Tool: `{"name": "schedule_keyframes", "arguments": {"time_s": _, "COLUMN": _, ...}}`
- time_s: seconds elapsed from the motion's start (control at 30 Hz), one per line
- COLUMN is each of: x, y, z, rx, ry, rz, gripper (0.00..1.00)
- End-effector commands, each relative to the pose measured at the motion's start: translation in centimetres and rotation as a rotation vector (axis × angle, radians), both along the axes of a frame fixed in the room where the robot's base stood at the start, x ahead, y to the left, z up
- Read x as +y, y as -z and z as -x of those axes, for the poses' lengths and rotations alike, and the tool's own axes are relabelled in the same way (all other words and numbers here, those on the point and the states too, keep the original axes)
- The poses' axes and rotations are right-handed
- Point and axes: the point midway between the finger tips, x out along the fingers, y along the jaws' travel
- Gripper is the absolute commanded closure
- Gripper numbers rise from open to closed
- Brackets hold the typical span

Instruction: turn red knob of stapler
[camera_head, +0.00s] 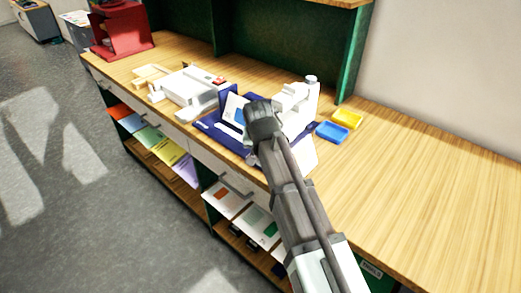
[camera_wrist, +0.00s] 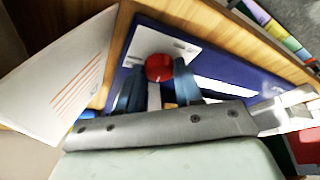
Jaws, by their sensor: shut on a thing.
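The red knob (camera_wrist: 158,68) shows in the wrist view on a short pale stem, between the two dark blue fingers of my gripper (camera_wrist: 157,88). The fingers are closed in on it from both sides. In the head view my gripper (camera_head: 262,120) is over the dark blue base, and the knob is hidden behind it. The white stapler (camera_head: 299,100) stands just right of my gripper, partly covered by my arm. A dark blue base (camera_wrist: 215,85) lies under the knob in the wrist view.
A blue tray (camera_head: 332,131) and a yellow tray (camera_head: 347,118) lie right of the stapler. A white machine (camera_head: 188,88) stands to the left, and a red stand (camera_head: 120,28) farther left. A white sheet (camera_wrist: 65,75) rises close by in the wrist view. The wooden counter is clear at the right.

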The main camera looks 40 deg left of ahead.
Motion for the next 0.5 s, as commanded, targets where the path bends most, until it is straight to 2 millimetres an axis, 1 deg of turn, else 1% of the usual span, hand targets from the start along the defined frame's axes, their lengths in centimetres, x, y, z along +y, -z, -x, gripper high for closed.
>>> {"name": "schedule_keyframes", "arguments": {"time_s": 0.5, "x": -0.30, "y": 0.05, "z": -0.38, "rx": 0.002, "ry": -0.470, "rz": 0.001, "gripper": 0.95}}
